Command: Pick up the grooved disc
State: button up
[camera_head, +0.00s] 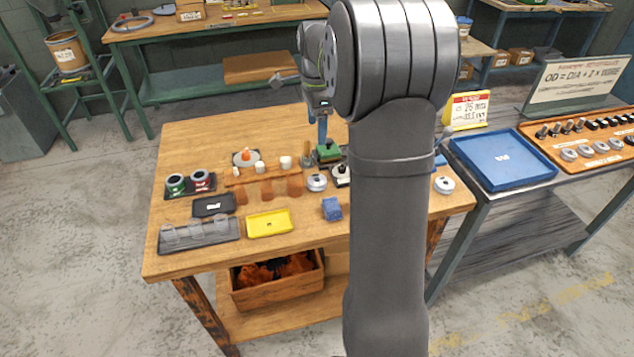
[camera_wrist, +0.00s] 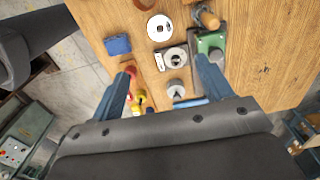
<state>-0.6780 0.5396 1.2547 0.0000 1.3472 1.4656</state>
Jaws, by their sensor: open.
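Several round metal parts lie on the wooden table, and I cannot tell for sure which is the grooved disc. A pale disc with a centre hole (camera_wrist: 160,28) lies at the top of the wrist view and appears in the head view (camera_head: 317,183). A smaller grey disc (camera_wrist: 175,88) lies between my fingers in the wrist view. Another pale disc (camera_head: 444,185) lies right of my arm in the head view. My gripper (camera_wrist: 164,66) is open and empty above the table, its blue fingers wide apart. My arm hides part of the tabletop in the head view.
A metal part on a white base (camera_wrist: 172,58) and a green fixture (camera_wrist: 210,43) stand close by. A blue block (camera_head: 332,209), yellow tray (camera_head: 269,223) and dark tray (camera_head: 213,206) lie toward the front. A blue tray (camera_head: 490,182) sits on the right bench.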

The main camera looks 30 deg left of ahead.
aim_at(317, 176)
notch_tip(317, 176, down, 18)
jog(key=m, duration=0.3)
jog(key=shift+r, duration=0.1)
jog(key=c, duration=1.3)
